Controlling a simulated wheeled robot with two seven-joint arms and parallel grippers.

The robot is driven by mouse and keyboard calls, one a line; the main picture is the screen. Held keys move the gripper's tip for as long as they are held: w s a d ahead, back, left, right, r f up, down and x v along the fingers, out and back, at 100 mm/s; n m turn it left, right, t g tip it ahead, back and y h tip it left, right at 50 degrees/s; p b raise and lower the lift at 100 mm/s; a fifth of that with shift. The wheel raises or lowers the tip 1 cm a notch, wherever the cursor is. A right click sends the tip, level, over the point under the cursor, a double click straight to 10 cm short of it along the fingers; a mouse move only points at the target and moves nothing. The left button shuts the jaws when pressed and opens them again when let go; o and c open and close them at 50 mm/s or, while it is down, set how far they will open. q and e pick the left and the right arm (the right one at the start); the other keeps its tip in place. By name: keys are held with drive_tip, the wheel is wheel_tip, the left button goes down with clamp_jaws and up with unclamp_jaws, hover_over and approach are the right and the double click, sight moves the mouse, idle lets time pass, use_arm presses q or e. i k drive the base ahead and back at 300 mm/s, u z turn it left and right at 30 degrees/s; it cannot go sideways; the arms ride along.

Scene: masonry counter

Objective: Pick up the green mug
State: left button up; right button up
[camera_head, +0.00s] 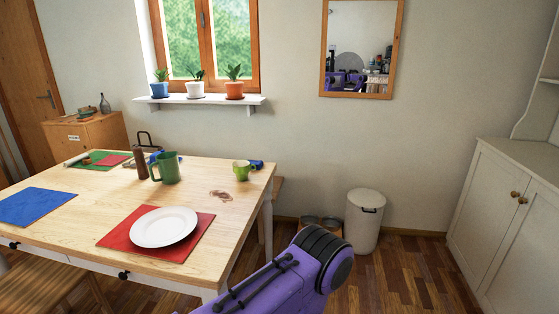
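Neither of my grippers shows in the head view. Only a purple and black part of my arm shows at the bottom, in front of the table's right side. Nothing is touching the mug.
A white plate (164,227) lies on a red mat (112,238). A brown bottle (140,161) stands beside the jug, and a blue mat (36,207) lies at left. A white bin (363,221) stands right of the table. Floor between bin and cabinet (503,225) is clear.

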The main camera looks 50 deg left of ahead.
sight(242, 169)
drive_tip(key=i, duration=1.15)
drive_tip(key=u, duration=1)
drive_tip(key=i, duration=0.95)
drive_tip(key=u, duration=0.6)
